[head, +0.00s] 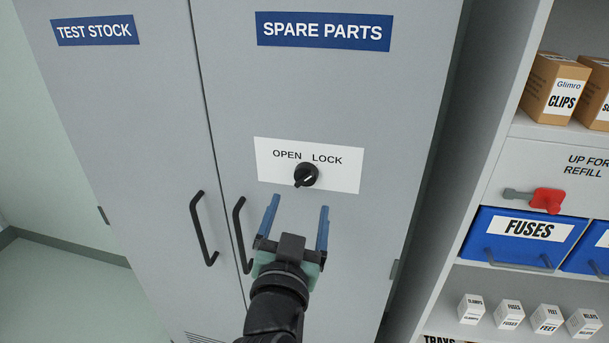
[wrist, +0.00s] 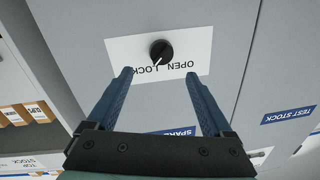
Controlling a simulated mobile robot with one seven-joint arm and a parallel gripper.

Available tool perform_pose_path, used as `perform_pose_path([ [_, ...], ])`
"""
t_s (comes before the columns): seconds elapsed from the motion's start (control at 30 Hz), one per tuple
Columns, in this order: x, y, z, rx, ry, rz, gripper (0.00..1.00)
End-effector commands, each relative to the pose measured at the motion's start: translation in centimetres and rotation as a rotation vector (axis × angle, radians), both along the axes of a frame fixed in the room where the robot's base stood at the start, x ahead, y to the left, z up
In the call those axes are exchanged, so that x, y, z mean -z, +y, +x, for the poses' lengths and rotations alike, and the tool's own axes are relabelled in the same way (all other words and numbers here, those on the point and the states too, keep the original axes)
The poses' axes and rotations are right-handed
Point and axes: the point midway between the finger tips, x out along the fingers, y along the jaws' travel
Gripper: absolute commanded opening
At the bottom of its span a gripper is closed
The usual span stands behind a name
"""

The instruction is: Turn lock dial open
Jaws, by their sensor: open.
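The black round lock dial (head: 306,174) sits on a white plate (head: 345,177) marked OPEN on the left and LOCK on the right, on the SPARE PARTS cabinet door. Its white line slants, with the LOCK side towards its upper right end. In the wrist view the dial (wrist: 161,50) appears upside down, its line slanting towards the word LOCK. My gripper (head: 298,205) is open and empty, just below the dial in the head view. In the wrist view its two blue fingers (wrist: 159,73) are spread, with the dial beyond and between them, apart from both.
Two black door handles (head: 241,235) (head: 204,228) stand out left of my gripper. At the right, a shelf unit holds boxes (head: 553,88), a blue FUSES bin (head: 485,235) and small white boxes (head: 509,314). A red lever (head: 546,200) is on its panel.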

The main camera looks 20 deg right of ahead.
Motion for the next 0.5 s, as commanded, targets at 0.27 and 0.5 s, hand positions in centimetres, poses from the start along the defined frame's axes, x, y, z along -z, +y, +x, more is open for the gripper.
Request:
perform_pose_path([
  [0.27,-0.4,-2.4,4.2,0.0,-0.002,0.0,0.85],
  [0.5,-0.2,-3.7,6.6,-0.001,-0.002,0.0,0.85],
])
